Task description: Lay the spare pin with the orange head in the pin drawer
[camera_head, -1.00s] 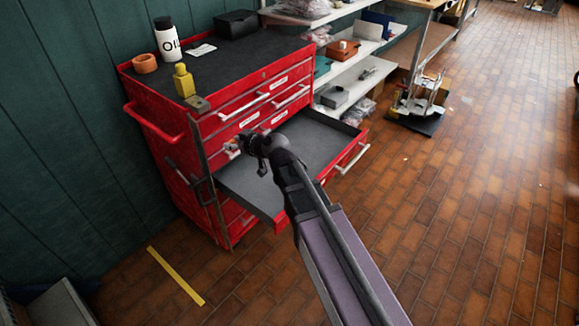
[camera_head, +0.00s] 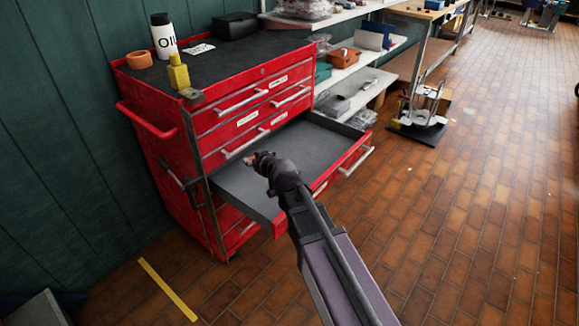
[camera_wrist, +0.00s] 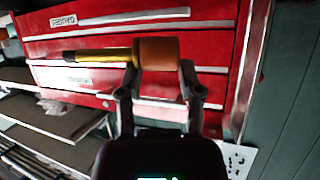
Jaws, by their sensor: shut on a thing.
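The spare pin, with its orange head (camera_wrist: 158,52) and yellowish-black shaft (camera_wrist: 105,55), lies sideways across my gripper's fingers in the wrist view. My gripper (camera_wrist: 157,82) is shut on the orange head. In the head view my gripper (camera_head: 260,163) is over the open drawer (camera_head: 236,186) of the red cabinet, and the pin is too small there to make out clearly. The drawer's visible grey floor is bare. Its height above the floor is hard to tell, and my arm hides part of the drawer's front.
The red cabinet (camera_head: 160,135) has shut drawers above the open one. On its top stand an oil bottle (camera_head: 164,38), a yellow object (camera_head: 178,73), an orange ring (camera_head: 139,60) and a black box (camera_head: 236,25). Loaded shelves (camera_head: 352,92) stand behind. The brick floor at right is mostly clear.

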